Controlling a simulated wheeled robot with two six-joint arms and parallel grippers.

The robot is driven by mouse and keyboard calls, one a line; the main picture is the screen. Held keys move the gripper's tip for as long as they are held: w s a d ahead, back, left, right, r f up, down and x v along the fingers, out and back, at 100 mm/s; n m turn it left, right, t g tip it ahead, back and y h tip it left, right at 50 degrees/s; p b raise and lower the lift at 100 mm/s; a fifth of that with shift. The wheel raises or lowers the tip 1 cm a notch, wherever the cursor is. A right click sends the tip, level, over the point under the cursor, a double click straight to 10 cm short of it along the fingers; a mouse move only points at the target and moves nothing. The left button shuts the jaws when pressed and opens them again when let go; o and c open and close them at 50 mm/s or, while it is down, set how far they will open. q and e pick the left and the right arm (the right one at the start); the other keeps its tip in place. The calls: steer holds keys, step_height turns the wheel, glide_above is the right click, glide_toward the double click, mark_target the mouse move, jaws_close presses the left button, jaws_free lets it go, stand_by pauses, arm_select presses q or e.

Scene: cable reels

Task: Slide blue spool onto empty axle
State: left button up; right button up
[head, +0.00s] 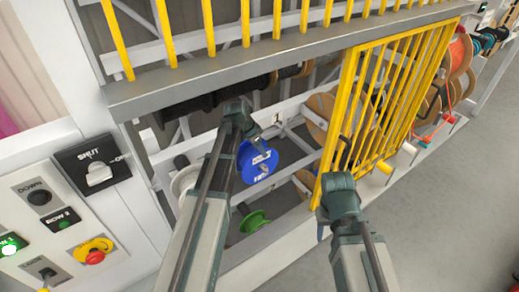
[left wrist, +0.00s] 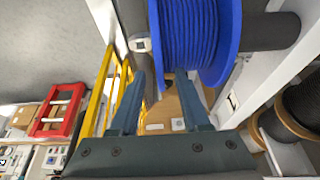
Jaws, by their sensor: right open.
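The blue spool (head: 261,166) hangs in the rack opening, just beyond my left gripper (head: 257,138). In the left wrist view the blue spool (left wrist: 195,42) fills the top, with a dark bar (left wrist: 272,31) running out on its right and a metal end (left wrist: 140,44) on its left. The spool appears to be around this bar, though its bore is hidden. The left fingers (left wrist: 160,82) are apart and empty below the spool, the right fingertip close to its rim; contact cannot be told.
The yellow gate (head: 385,90) stands open at the right of the opening. A green spool (head: 254,221) and a white spool (head: 184,180) are lower in the rack. A grey beam (head: 290,52) crosses above. A control panel (head: 50,220) is at left.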

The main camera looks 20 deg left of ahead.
arm_select(q)
steer(key=shift+r, duration=0.1)
steer(key=p+v, duration=1.2)
steer(key=v, duration=0.1)
steer(key=shift+s+r+p, duration=0.15)
steer(key=shift+r+p, duration=0.15)
steer(key=shift+p, duration=0.05)
steer(key=shift+f, duration=0.1)
stand_by(0.3)
steer(key=s+d+f+n+g+y+b, duration=0.3)
steer(key=s+d+f+g+y+b, duration=0.1)
steer(key=s+d+f+b, duration=1.6)
steer(key=shift+s+d+f+n, duration=0.2)
steer(key=shift+s+f+n, duration=0.2)
steer(key=shift+s+f, duration=0.6)
steer(key=shift+s+r, duration=0.1)
